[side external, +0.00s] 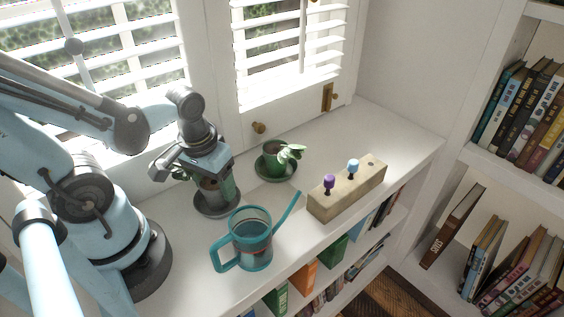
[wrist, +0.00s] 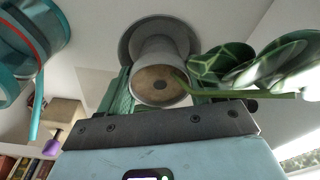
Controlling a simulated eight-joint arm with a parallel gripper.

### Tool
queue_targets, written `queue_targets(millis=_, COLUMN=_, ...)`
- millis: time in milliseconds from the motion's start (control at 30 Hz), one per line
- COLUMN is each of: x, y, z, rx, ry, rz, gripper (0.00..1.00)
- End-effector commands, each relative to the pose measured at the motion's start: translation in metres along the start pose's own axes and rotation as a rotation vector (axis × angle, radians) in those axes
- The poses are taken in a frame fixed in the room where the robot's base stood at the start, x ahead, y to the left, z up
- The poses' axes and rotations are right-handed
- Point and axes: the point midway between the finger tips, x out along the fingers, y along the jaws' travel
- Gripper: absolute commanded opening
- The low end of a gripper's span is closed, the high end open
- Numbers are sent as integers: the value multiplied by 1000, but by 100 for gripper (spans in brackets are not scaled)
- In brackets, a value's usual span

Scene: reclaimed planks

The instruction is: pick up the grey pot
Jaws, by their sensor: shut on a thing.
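The grey pot (wrist: 172,48) shows in the wrist view between the two green fingers of my gripper (wrist: 160,78), with brown soil inside and a leafy stem (wrist: 255,68) leaning out to the right. A dark grey saucer (wrist: 128,40) shows beyond it. In the side view my gripper (side external: 215,187) points down and is shut on the pot, directly above its grey saucer (side external: 220,208). The fingers hide most of the pot there, and I cannot tell whether it is clear of the saucer.
A green pot with a plant (side external: 276,158) stands on a dark saucer behind, to the right. A teal watering can (side external: 251,245) is in front, its spout rising right. A wooden block (side external: 345,190) holds purple and blue pegs. Windows stand behind the white shelf top.

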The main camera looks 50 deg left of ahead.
Motion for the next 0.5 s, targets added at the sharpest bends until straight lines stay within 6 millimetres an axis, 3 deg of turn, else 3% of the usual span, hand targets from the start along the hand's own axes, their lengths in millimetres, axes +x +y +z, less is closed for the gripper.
queue_targets(millis=500, x=-7, y=0, z=-2, rx=0, ry=0, rz=0, gripper=16)
